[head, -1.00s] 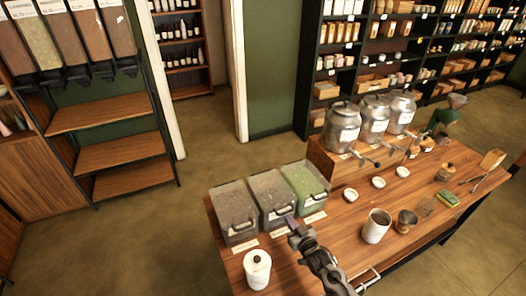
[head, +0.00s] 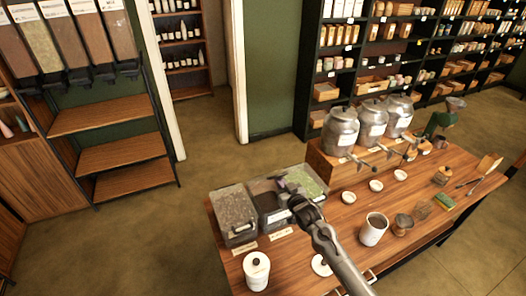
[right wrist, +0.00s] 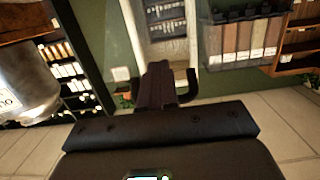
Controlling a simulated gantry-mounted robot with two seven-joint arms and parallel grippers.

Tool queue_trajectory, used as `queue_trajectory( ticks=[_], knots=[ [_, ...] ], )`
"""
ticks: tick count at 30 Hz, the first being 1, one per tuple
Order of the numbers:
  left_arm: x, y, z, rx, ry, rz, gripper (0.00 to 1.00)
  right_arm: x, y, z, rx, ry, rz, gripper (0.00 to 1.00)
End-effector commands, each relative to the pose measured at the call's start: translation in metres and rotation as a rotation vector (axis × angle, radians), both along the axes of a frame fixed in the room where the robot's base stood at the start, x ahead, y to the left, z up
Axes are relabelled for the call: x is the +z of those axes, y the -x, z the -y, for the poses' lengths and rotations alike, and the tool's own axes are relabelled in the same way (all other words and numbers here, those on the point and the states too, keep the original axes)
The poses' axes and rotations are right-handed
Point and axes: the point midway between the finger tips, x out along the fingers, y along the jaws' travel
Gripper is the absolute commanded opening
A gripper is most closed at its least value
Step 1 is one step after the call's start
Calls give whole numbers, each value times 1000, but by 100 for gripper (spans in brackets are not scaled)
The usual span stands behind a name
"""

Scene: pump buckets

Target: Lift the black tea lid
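Three tea bins stand in a row at the table's left end. The middle bin (head: 271,217) is the black tea one, with a dark inside and front. Its greyish see-through lid (head: 262,186) looks tilted up at the back. My right gripper (head: 288,187) is above this bin at the lid's front edge. In the right wrist view, the fingers (right wrist: 157,85) look closed together at a black hooked handle (right wrist: 188,86). The gripper hides part of the lid, so its exact angle is unclear. My left gripper is not in view.
The left bin (head: 234,215) and the green tea bin (head: 309,181) flank the middle one closely. A white canister (head: 257,271), a white lid (head: 321,265) and an open white tin (head: 374,229) stand nearer. Metal urns (head: 341,132) stand on a wooden riser behind right.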

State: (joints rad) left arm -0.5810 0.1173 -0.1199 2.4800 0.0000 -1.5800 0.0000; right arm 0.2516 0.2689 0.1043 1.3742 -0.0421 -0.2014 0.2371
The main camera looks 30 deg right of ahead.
Motion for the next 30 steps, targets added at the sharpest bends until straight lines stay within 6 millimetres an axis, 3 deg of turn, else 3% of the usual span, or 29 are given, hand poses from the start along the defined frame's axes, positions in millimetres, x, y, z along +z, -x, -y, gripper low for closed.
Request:
queue_trajectory(
  ticks=[1,9,17,21,30],
  knots=[
    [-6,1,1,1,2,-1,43,-13,-5,3,-5,-5,-38,0],
    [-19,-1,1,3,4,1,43,14,-49,10,-5,-5,-32,0],
    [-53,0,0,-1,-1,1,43,27,-95,17,-4,-6,-29,0],
    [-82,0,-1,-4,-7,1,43,27,-119,21,-4,-6,-28,0],
    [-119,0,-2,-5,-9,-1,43,31,-150,26,-4,-6,-29,0]
  ],
)
